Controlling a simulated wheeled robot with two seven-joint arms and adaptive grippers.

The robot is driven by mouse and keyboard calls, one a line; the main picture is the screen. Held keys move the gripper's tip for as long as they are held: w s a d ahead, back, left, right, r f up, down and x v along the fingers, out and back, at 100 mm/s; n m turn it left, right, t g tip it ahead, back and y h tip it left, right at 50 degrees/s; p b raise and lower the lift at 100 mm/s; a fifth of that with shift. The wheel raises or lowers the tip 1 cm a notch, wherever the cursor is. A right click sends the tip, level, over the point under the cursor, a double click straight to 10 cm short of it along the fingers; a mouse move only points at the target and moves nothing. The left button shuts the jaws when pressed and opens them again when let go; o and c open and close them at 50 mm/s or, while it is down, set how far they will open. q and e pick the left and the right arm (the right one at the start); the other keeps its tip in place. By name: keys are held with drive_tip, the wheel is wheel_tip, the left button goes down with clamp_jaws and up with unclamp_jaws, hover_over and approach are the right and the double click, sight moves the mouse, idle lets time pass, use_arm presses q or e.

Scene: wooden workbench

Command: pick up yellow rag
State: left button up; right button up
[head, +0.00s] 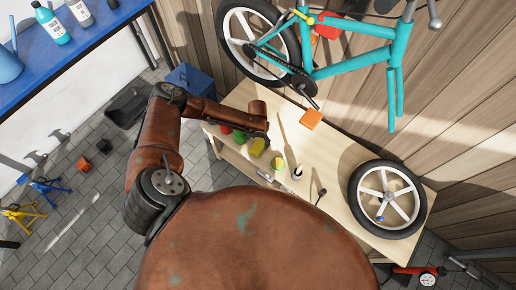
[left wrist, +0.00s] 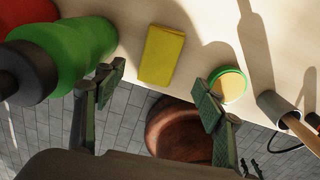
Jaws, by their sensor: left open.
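The yellow rag (head: 258,147) lies folded on the wooden workbench (head: 330,160), near its front edge. In the left wrist view the rag (left wrist: 162,55) shows as a flat yellow rectangle, ahead of and between the fingertips. My left gripper (head: 257,134) hangs over the bench beside the rag in the head view. In the left wrist view its two fingers (left wrist: 158,94) are spread wide with nothing between them. The rag is apart from both fingers. My right gripper does not show.
A green bottle (left wrist: 80,50) lies close beside the left finger in the wrist view. A green round container (left wrist: 229,85) stands by the other finger. A grey cylinder (left wrist: 280,105) is farther right. On the bench are an orange block (head: 311,119) and a wheel (head: 387,199).

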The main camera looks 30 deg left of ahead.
sight(257, 148)
use_arm(q)
wheel_tip(257, 148, down, 7)
drive_tip(key=shift+r+b, duration=0.2)
drive_tip(key=shift+b, duration=0.35)
drive_tip(key=shift+a+f, duration=0.1)
drive_tip(key=shift+f, duration=0.1)
drive_tip(key=shift+c, duration=0.2)
drive_tip(key=c, duration=1.2)
drive_tip(key=shift+r, duration=0.15)
